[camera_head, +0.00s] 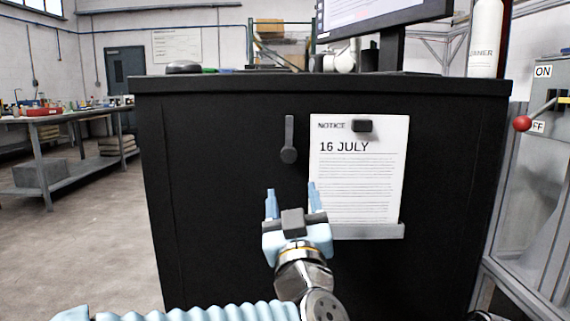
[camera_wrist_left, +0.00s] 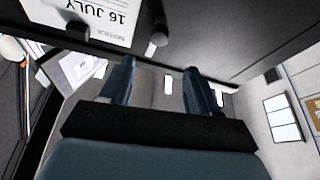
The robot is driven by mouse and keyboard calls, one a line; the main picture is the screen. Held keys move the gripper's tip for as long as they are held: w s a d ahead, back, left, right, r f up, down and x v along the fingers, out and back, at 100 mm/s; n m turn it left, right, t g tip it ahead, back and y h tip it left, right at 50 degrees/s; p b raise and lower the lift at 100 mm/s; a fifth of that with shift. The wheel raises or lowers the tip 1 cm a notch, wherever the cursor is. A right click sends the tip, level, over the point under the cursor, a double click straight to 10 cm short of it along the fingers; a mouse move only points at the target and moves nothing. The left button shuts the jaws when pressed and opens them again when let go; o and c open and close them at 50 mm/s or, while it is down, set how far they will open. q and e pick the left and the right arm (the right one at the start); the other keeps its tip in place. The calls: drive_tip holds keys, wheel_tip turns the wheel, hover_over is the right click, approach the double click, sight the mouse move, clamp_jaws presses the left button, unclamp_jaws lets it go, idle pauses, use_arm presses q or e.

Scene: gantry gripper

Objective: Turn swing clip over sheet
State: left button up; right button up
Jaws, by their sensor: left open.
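The white notice sheet (camera_head: 357,185), headed 16 JULY, rests on a grey ledge (camera_head: 370,232) on the black cabinet front; part of it shows upside down in the left wrist view (camera_wrist_left: 100,15). The swing clip (camera_head: 289,135), a dark grey bar with a round knob at its lower end, hangs straight down left of the sheet, apart from it. It shows in the left wrist view (camera_wrist_left: 157,40) too. A small black block (camera_head: 362,126) sits over the sheet's top edge. My left gripper (camera_head: 291,190) is open and empty, below the clip's knob. My right gripper is out of view.
The black cabinet (camera_head: 225,200) fills the middle, with a monitor (camera_head: 385,20) on top. A lever with a red knob (camera_head: 522,124) stands at the right. A workbench (camera_head: 60,118) is at the left. The cabinet front around the clip is bare.

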sight(289, 157)
use_arm(q)
drive_tip(key=p+x, duration=0.2)
drive_tip(key=x, duration=1.1)
drive_tip(key=shift+w+d, duration=0.15)
drive_tip(key=shift+w, duration=0.05)
drive_tip(key=shift+f, duration=0.1)
drive_tip(key=shift+c, duration=0.4)
clamp_jaws()
